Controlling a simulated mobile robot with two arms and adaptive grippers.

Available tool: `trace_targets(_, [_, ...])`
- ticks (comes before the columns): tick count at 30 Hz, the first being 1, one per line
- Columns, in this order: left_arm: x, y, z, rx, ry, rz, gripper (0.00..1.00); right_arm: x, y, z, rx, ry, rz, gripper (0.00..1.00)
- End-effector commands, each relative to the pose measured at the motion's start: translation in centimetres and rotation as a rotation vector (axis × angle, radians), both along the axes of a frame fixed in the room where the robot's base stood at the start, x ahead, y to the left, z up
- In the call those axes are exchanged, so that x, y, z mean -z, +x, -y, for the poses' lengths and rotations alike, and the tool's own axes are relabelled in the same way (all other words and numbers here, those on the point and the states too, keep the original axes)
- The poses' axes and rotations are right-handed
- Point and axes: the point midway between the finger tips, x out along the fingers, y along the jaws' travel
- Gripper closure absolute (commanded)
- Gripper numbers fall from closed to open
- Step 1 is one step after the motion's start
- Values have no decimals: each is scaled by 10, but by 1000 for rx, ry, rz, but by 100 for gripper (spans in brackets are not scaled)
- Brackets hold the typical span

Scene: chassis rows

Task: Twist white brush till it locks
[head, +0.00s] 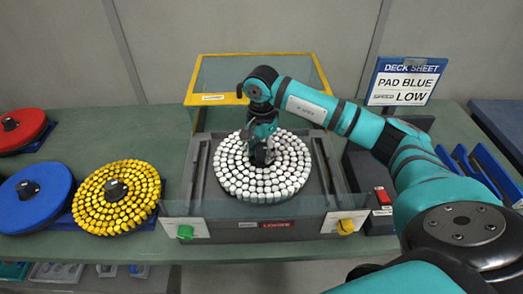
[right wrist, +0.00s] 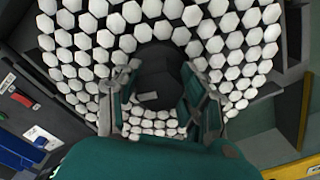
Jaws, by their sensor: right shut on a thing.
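The white brush (head: 236,178) is a round disc of white bristle tufts in the middle of the grey machine deck. It fills most of the right wrist view (right wrist: 140,12). My right gripper (head: 262,152) reaches down over its centre and is shut on the dark hub (right wrist: 158,78) of the brush. The fingers hide part of the hub, and what lies under the brush is hidden. Whether the brush is locked cannot be told. My left gripper is not in view.
A yellow brush (head: 95,205), a blue pad (head: 28,210) and a red pad (head: 22,140) lie at the left of the bench. A yellow-framed clear guard (head: 300,57) stands behind the deck. A sign (head: 405,82) reads "PAD BLUE LOW". Blue racks (head: 470,165) stand at right.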

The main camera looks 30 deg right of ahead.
Motion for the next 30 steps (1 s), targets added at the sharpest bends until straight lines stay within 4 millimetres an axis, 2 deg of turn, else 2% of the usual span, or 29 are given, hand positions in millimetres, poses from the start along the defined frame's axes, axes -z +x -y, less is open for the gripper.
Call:
trace_targets(13, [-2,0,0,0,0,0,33,3,-2,0,621,0,-7,100])
trace_targets(14, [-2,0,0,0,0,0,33,3,-2,0,637,0,-7,59])
trace_targets(18, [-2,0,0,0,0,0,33,3,-2,0,629,0,-7,40])
trace_targets(20, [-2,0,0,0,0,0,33,3,-1,0,629,0,-6,33])
trace_targets(26, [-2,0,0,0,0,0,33,4,-2,0,628,-3,-8,33])
trace_targets(30, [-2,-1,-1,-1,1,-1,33,-1,-1,1,628,-2,-5,33])
